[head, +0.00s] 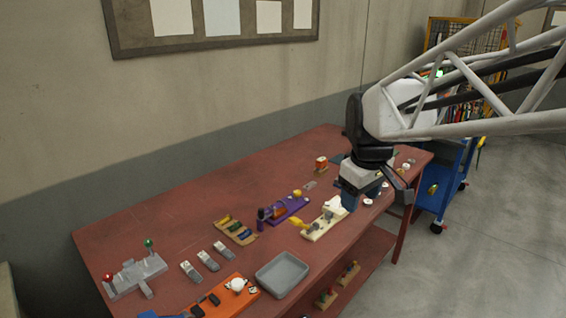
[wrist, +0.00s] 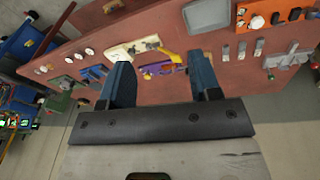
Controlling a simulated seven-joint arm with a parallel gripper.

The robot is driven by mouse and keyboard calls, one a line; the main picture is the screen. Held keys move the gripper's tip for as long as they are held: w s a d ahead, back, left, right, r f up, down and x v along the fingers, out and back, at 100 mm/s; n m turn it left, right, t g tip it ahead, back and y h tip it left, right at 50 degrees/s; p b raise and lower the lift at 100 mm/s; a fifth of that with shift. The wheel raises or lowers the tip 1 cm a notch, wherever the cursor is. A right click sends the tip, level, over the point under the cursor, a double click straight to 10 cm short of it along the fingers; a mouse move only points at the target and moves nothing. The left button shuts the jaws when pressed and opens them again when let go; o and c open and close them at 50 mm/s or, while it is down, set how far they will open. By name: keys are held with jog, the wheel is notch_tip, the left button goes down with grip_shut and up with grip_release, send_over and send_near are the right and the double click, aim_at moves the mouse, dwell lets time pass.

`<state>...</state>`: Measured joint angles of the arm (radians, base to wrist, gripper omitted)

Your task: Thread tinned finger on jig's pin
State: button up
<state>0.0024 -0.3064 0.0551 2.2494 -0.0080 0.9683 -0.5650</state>
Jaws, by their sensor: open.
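My gripper (head: 350,200) is open with nothing seen between its fingers. It hangs by the right end of a cream jig block (head: 325,222) in the head view. In the wrist view my gripper's two blue fingers (wrist: 163,78) are wide apart, with the cream block (wrist: 120,51) beyond them. Several small grey metal pieces (head: 208,261) lie in a row on the bench and also show in the wrist view (wrist: 241,49); I cannot tell which is the tinned finger. A purple jig block (head: 291,209) lies behind the cream one. The pin cannot be singled out.
A blue cart (head: 447,190) stands right. The bench's back left is clear.

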jog(key=w+n, duration=0.5)
jog(key=w, duration=0.9)
jog(key=n+g, duration=0.2)
jog(key=n, duration=1.3)
send_over(310, 185)
jog(key=f, duration=2.2)
jog(key=shift+s+d+f, duration=0.1)
jog(key=shift+s+f, duration=0.1)
jog(key=shift+s, duration=0.05)
jog(key=shift+w+f+n, duration=0.3)
jog(key=shift+w+f, duration=0.1)
jog(key=shift+f, duration=0.15)
jog(key=shift+f, duration=1.15)
jog(key=shift+f, duration=0.15)
